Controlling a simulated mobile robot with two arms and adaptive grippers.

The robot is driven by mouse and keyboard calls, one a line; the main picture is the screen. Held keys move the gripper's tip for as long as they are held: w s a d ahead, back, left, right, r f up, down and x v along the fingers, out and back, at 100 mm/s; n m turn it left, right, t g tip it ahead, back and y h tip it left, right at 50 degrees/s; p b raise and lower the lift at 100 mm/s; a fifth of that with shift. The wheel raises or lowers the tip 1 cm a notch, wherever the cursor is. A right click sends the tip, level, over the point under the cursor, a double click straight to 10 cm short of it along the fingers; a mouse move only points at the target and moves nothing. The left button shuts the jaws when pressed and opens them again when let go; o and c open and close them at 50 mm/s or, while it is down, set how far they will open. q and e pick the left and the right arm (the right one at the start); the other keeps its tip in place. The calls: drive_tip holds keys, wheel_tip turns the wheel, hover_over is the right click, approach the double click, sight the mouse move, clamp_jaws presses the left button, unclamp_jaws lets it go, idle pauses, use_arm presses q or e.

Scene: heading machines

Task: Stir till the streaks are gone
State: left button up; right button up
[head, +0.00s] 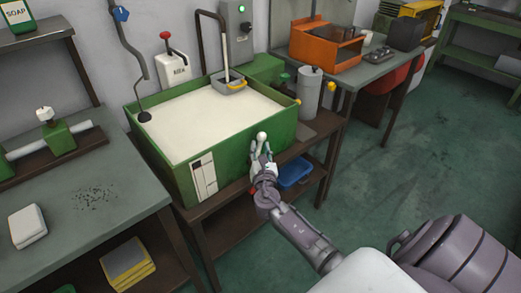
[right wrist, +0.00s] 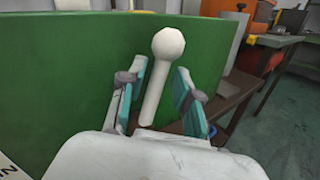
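A green tank (head: 225,150) stands on a brown bench, filled with pale cream liquid (head: 205,118). Its surface looks even; I cannot make out streaks at this size. A white ball-topped rod (right wrist: 167,50) stands close to the tank's front wall. The ball also shows in the head view (head: 261,135). My right gripper (head: 261,150) is at this wall with its teal fingers (right wrist: 163,92) apart, one on each side of the rod. I cannot tell whether either finger touches it. My left gripper is not in view.
A white box with a red-knobbed lever (head: 172,62) and a grey control box (head: 238,38) are on the wall. A grey cylinder (head: 310,92) stands right of the tank. A blue bin (head: 295,173) sits on the shelf below. The floor at right is clear.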

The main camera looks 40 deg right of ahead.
drive_tip(key=shift+o, duration=0.2)
drive_tip(key=v, duration=1.2)
idle(0.5)
drive_tip(key=s+a+f+m+g+y, duration=0.2)
drive_tip(key=s+f+m+g, duration=0.15)
drive_tip(key=f, duration=0.75)
drive_tip(key=s+a+f+m+g+y, duration=0.1)
drive_tip(key=s+f+m+g+y, duration=0.3)
drive_tip(key=f, duration=0.7)
drive_tip(key=s+a+f+m+g, duration=0.1)
drive_tip(key=s+a+f+m, duration=0.1)
drive_tip(key=s+f, duration=0.65)
drive_tip(key=s+a+f+m+g+y, duration=0.1)
drive_tip(key=s+a+f+m+g, duration=0.2)
drive_tip(key=s+f+m, duration=0.4)
drive_tip(key=s+a+f+m+g+y, duration=0.2)
drive_tip(key=s+f+m, duration=0.6)
drive_tip(key=s, duration=1)
wheel_tip(320, 180, down, 3)
drive_tip(key=shift+s+a+r+g+y, duration=0.1)
drive_tip(key=shift+s+a+g+y, duration=0.25)
drive_tip(key=shift+a+g, duration=0.45)
